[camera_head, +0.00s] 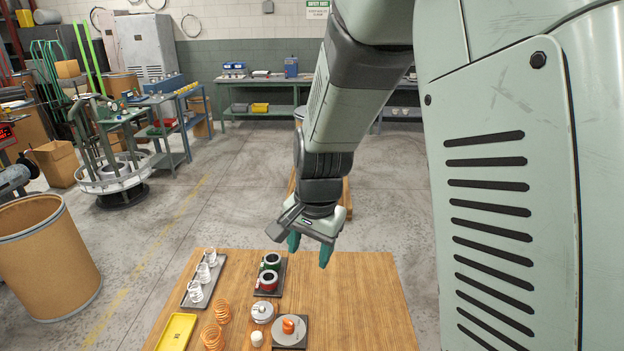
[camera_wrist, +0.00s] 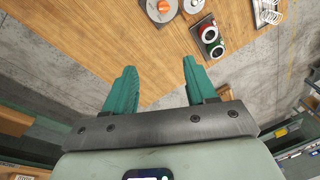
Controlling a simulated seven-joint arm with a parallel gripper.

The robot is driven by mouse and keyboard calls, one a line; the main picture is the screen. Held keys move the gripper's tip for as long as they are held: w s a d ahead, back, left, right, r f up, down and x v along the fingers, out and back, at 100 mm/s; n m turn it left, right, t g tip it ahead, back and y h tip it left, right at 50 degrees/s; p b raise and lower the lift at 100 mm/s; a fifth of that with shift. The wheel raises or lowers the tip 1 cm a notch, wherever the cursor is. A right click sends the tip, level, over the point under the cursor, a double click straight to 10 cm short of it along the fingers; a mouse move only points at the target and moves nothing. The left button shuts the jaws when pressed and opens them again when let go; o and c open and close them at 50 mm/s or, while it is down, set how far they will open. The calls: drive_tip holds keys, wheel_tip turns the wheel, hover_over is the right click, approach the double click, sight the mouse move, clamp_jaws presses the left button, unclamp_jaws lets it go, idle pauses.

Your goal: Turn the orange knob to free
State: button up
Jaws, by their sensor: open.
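The orange knob (camera_head: 288,325) sits on a round grey disc on a dark square base (camera_head: 304,340) at the front of the wooden table. In the wrist view the orange knob (camera_wrist: 163,6) is at the top edge, partly cut off. Its pointer and any markings are too small to read. My gripper (camera_head: 309,254) is open and empty, above the back part of the table, behind the knob and apart from it. In the wrist view its two green fingers (camera_wrist: 158,75) are spread with nothing between them.
The wooden table (camera_head: 355,305) is clear on its right. Green and red spools (camera_head: 268,281) stand on a dark tray behind the knob. A grey round part (camera_head: 262,312) is next to the knob base. Copper coils (camera_head: 222,310), a yellow tray (camera_head: 177,333) and a rack of clear coils (camera_head: 204,273) lie left.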

drive_tip(key=m+g, duration=0.1)
drive_tip(key=m, duration=0.1)
approach(289, 322)
drive_tip(key=shift+h, duration=0.3)
drive_tip(key=f, duration=0.6)
drive_tip(key=a+f, duration=0.1)
drive_tip(key=f, duration=0.2)
drive_tip(key=shift+w+f, duration=0.35)
drive_tip(key=c, duration=1)
